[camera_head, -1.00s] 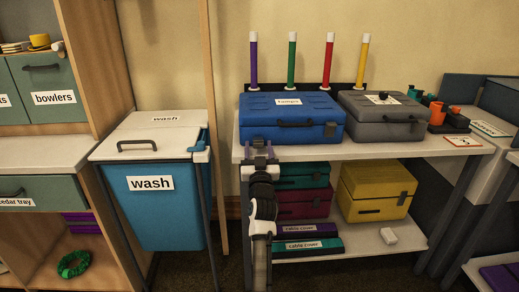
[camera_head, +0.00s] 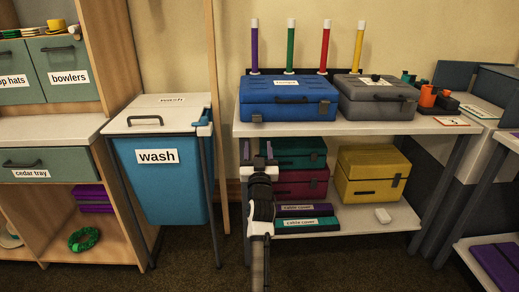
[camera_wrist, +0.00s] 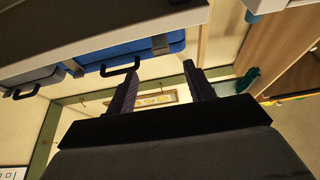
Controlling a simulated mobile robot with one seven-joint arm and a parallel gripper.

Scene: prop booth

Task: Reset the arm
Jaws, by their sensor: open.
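My gripper (camera_head: 258,150) is open and empty. In the head view it points forward, in front of the table's left part and just below the level of its top. Its two dark purple fingers stand apart, and they also show in the wrist view (camera_wrist: 160,78) with nothing between them. My arm reaches up from the bottom of the head view.
The table (camera_head: 350,128) carries a blue case (camera_head: 270,98) and a grey case (camera_head: 385,108). Below are a yellow case (camera_head: 370,187) and other boxes. The blue wash bin (camera_head: 165,185) stands left, beside a wooden cabinet (camera_head: 112,60). Floor between is clear.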

